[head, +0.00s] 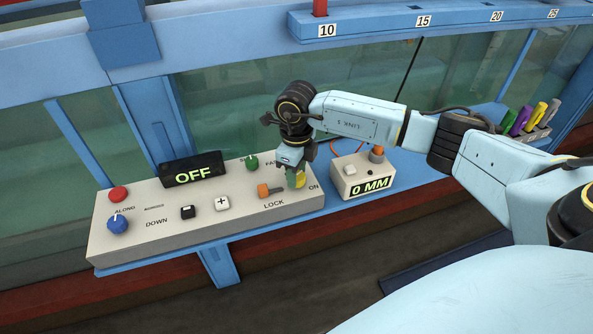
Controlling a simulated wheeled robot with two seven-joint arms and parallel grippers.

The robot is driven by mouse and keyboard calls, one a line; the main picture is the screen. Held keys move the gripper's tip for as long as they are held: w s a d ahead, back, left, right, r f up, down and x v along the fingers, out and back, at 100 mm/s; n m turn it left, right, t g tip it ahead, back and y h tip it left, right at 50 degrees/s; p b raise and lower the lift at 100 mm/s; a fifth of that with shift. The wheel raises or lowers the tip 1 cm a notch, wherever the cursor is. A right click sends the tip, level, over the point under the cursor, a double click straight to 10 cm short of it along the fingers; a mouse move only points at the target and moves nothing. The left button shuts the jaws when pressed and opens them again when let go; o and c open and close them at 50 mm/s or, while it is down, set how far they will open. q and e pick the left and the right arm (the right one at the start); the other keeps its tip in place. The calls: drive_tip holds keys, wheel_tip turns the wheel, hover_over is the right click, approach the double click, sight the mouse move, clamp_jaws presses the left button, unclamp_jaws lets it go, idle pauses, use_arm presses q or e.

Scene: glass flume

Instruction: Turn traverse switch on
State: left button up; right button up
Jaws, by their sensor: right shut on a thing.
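A long grey control panel (140,246) sits on the blue ledge of the flume. Its black display (194,171) reads OFF. A yellow switch (301,180) stands at the panel's right end, near the ON label. My right gripper (296,176) points down at that end and is shut on the yellow switch, partly hiding it. My left gripper is not in view.
An orange lever (266,190), a green knob (251,162), a white plus button (221,203), a black button (187,212), a blue knob (117,224) and a red button (118,194) are on the panel. A small box (357,195) reading 0 MM stands right. Glass (230,100) rises behind.

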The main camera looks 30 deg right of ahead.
drive_tip(key=m, duration=0.6)
drive_tip(key=shift+m, duration=0.3)
idle(0.4)
drive_tip(key=o, duration=1)
drive_tip(key=shift+c, duration=0.2)
wheel_tip(320, 180, up, 14)
drive_tip(key=shift+f, duration=0.25)
